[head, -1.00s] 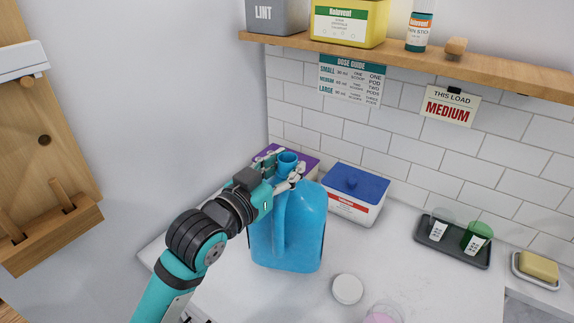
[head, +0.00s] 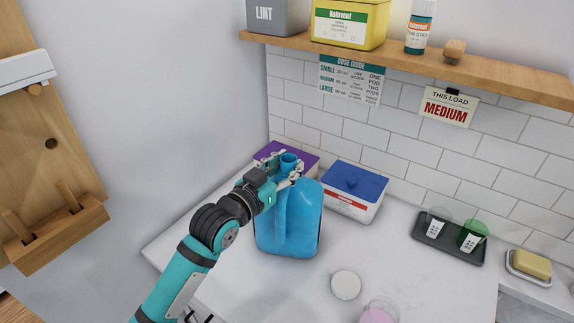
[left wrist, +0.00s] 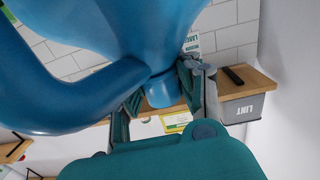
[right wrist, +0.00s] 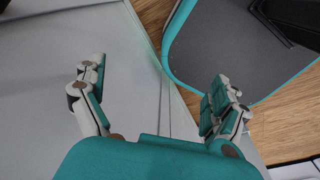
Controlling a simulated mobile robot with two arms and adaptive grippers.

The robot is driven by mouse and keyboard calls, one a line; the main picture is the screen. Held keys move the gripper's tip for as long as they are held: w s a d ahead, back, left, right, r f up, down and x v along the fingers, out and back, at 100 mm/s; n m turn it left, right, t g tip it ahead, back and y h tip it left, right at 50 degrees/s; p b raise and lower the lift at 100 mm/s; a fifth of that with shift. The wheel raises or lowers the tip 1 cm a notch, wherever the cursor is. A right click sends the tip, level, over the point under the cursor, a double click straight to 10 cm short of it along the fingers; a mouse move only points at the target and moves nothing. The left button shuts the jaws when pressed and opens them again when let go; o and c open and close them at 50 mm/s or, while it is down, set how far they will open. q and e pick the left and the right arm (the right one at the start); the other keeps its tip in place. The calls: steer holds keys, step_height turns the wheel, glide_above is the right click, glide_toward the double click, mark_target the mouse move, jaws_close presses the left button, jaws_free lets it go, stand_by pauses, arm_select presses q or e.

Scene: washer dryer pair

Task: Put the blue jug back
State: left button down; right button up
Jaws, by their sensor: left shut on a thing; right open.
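The blue jug (head: 296,222) is upright on or just above the white counter, in the left-middle of the head view; I cannot tell if its base touches. My left gripper (head: 290,172) is shut on its neck, just below the open blue mouth. In the left wrist view the jug (left wrist: 130,30) fills the top, with its neck between the fingers (left wrist: 160,95). My right gripper (right wrist: 155,95) is open and empty in the right wrist view; it is outside the head view.
A purple-lidded box (head: 300,152) and a blue-lidded white box (head: 350,190) stand behind the jug. A round white cap (head: 345,284) and a pink-filled cup (head: 379,312) are in front. A dark tray (head: 449,240) with two cups is at right. A wooden shelf (head: 420,62) hangs above.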

arm_select(q)
steer(key=c, duration=1.4)
jaws_free()
steer(key=shift+f, duration=0.15)
steer(key=o, duration=0.5)
steer(key=shift+c, duration=0.2)
steer(key=shift+r, duration=0.25)
steer(key=b+v, duration=0.3)
steer(key=v, duration=0.9)
steer(key=shift+f, duration=0.15)
